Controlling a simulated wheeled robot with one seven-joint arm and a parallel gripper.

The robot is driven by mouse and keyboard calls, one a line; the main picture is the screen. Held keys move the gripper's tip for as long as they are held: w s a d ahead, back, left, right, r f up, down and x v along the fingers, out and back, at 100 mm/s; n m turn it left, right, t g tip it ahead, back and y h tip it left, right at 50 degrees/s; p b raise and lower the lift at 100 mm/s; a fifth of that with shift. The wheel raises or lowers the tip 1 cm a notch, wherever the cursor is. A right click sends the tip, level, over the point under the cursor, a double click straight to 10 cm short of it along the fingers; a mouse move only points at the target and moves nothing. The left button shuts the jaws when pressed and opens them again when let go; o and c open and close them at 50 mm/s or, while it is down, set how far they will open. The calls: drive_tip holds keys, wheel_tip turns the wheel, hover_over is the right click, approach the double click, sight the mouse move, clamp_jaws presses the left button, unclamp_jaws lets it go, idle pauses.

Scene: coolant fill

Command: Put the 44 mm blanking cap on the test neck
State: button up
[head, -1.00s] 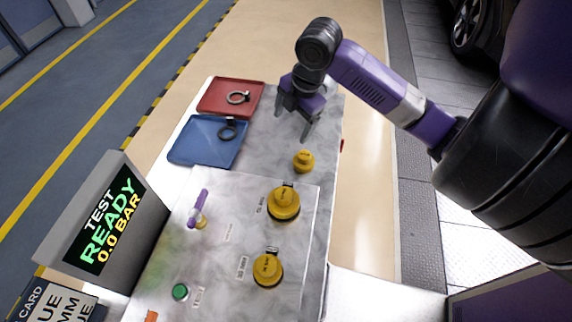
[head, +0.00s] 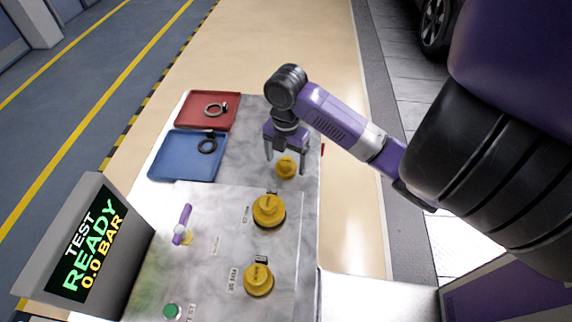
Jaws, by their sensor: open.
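A small yellow cap (head: 286,168) stands on the grey bench top. My gripper (head: 285,163) is open and pointing down, with one finger on each side of this cap in the picture; I cannot tell whether they touch it. Two larger yellow caps sit nearer on the pale panel: an upper one (head: 269,211) and a lower one (head: 258,280), each with a dark base or part at its edge. Markings on the caps are too small to read, so I cannot tell which is the 44 mm one. I cannot make out an uncovered test neck.
A red tray (head: 183,104) holds a metal ring clamp (head: 216,109); a blue tray (head: 177,170) holds a dark ring (head: 207,146). A purple-handled valve (head: 183,227) and a green button (head: 171,312) are on the panel. A display (head: 88,250) reads TEST READY 0.0 BAR.

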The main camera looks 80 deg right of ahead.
drive_tip(key=shift+f, duration=0.4)
drive_tip(key=shift+c, duration=0.4)
drive_tip(key=c, duration=1.3)
drive_tip(key=shift+r, duration=0.1)
